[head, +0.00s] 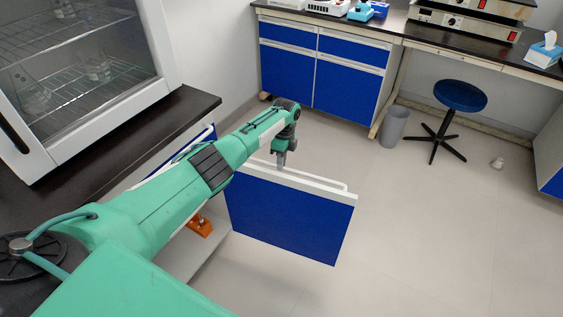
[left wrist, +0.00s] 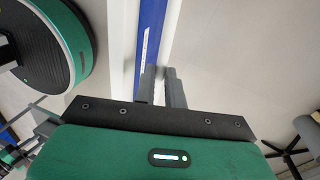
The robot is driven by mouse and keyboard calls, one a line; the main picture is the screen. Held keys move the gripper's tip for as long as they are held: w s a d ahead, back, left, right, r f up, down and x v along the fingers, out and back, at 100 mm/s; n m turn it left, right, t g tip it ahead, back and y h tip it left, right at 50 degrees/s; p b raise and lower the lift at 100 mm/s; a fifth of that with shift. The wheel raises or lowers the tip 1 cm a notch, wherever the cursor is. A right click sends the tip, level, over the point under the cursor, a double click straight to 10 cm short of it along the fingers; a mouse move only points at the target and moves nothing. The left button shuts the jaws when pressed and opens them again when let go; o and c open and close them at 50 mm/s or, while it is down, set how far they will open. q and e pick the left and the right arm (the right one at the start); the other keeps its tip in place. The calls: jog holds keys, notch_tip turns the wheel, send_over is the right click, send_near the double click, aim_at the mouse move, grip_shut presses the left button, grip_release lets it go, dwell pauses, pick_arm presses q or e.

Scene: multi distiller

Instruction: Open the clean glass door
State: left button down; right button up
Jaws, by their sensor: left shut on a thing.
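A blue cabinet door (head: 290,218) with a white top edge and a white bar handle (head: 325,184) stands swung out from the low cabinet under the dark counter at left. My left gripper (head: 280,160) points down at the handle and is shut on it. In the left wrist view the two fingers (left wrist: 160,86) straddle the white bar beside the blue door (left wrist: 151,45). A glass-fronted cabinet (head: 85,38) with glassware on wire racks stands on the counter; its front looks closed. My right gripper is not in view.
An orange object (head: 200,227) sits low in the cabinet behind my left arm. A blue stool (head: 460,96) and a grey bin (head: 394,126) stand near the far bench. The floor (head: 430,230) right of the door is clear.

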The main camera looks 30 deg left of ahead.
pick_arm(q)
jog(key=c, duration=1.5)
grip_release()
